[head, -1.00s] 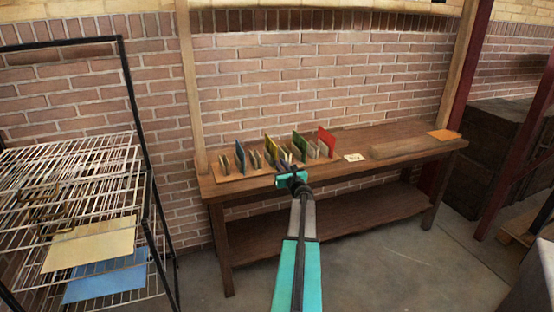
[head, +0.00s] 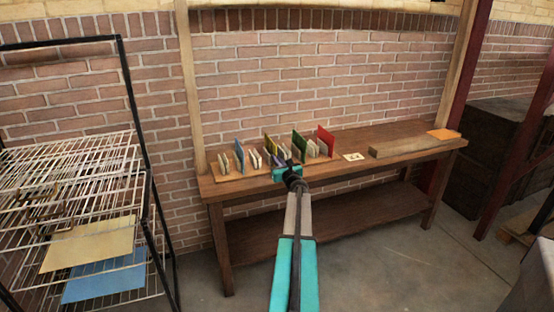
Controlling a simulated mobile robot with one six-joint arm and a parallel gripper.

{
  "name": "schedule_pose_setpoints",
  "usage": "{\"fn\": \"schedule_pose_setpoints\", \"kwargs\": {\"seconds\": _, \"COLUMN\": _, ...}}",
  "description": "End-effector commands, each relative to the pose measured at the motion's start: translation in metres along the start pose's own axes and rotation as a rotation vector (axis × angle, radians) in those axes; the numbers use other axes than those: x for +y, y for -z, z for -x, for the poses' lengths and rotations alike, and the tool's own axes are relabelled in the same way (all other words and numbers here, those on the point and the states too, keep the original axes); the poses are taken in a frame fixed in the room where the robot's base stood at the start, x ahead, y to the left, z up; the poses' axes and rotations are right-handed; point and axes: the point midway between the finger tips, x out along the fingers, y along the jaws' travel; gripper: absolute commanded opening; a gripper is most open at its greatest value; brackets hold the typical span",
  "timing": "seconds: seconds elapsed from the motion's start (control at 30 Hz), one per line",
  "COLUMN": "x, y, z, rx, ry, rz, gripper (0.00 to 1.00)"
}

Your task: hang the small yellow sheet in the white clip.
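A small upright yellow sheet (head: 269,143) stands in a row of coloured and pale pieces on the wooden bench. A larger pale yellow sheet (head: 88,246) lies flat on the wire rack at the left. I cannot make out a white clip. My gripper (head: 284,160) is at the front of the row, just in front of and a little right of the upright yellow sheet. Its fingers are too small and too merged with the pieces behind to tell whether they are open or hold anything.
Blue (head: 240,156), green (head: 299,146) and red (head: 326,141) pieces stand in the row. A white card (head: 353,157), a long wooden block (head: 402,147) and an orange sheet (head: 443,134) lie farther right. A blue sheet (head: 104,279) lies on the wire rack (head: 150,240).

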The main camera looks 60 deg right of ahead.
Motion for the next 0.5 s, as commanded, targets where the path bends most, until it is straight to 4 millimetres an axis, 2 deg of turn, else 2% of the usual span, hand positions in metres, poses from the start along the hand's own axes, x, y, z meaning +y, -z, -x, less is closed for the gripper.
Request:
{"fn": "schedule_pose_setpoints", "kwargs": {"seconds": 0.3, "x": -0.001, "y": -0.002, "z": 0.000, "rx": 0.000, "ry": 0.002, "rz": 0.000, "gripper": 0.00}}
{"fn": "schedule_pose_setpoints", "kwargs": {"seconds": 0.5, "x": -0.001, "y": -0.022, "z": 0.000, "rx": 0.000, "ry": 0.003, "rz": 0.002, "gripper": 0.00}}
